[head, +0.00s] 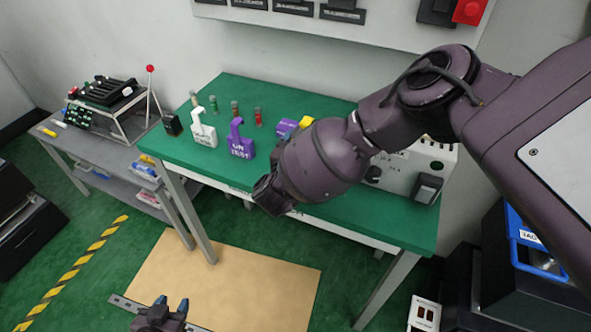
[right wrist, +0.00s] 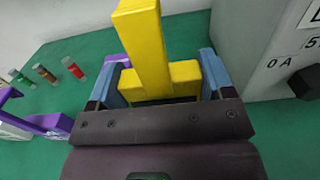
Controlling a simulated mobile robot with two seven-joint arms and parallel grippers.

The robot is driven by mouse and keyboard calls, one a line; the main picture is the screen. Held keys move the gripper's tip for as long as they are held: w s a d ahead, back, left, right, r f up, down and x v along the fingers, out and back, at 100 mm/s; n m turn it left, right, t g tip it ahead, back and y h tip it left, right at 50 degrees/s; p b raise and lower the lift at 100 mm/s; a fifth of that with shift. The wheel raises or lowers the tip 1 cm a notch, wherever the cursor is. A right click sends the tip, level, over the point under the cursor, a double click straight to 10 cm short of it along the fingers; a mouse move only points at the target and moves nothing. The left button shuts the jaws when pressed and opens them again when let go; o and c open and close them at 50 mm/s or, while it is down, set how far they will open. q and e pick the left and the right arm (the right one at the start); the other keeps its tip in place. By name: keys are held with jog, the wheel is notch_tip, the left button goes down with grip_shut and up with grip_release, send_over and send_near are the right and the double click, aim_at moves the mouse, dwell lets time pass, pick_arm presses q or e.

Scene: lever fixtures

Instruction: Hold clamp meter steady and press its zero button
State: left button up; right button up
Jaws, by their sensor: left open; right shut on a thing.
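My right gripper (right wrist: 163,62) is shut on a yellow T-shaped piece (right wrist: 142,45), with a blue finger on each side of it. In the head view, part of a yellow thing (head: 305,122) shows beside a purple block (head: 287,127); my right arm hides the right gripper there. A purple hook-topped device marked "ON TEST" (head: 241,148) and a white one of similar shape (head: 204,138) stand on the green table. I cannot tell which thing is the clamp meter, and no zero button is readable. My left gripper (head: 171,304) is open and empty, low at the bottom edge.
The green table (head: 190,157) carries several small coloured vials (head: 258,117) and a black block (head: 172,124). A white box with a dark knob (head: 408,168) stands at its right. A grey side bench (head: 85,150) is at left. A tan mat (head: 250,285) lies on the floor.

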pick_arm(q)
jog(key=shift+c, duration=0.3)
jog(key=shift+s+f, duration=0.1)
jog(key=shift+s, duration=0.15)
grip_shut()
jog(key=shift+w, duration=0.3)
dwell(0.5)
jog(key=shift+s, duration=0.3)
dwell(0.4)
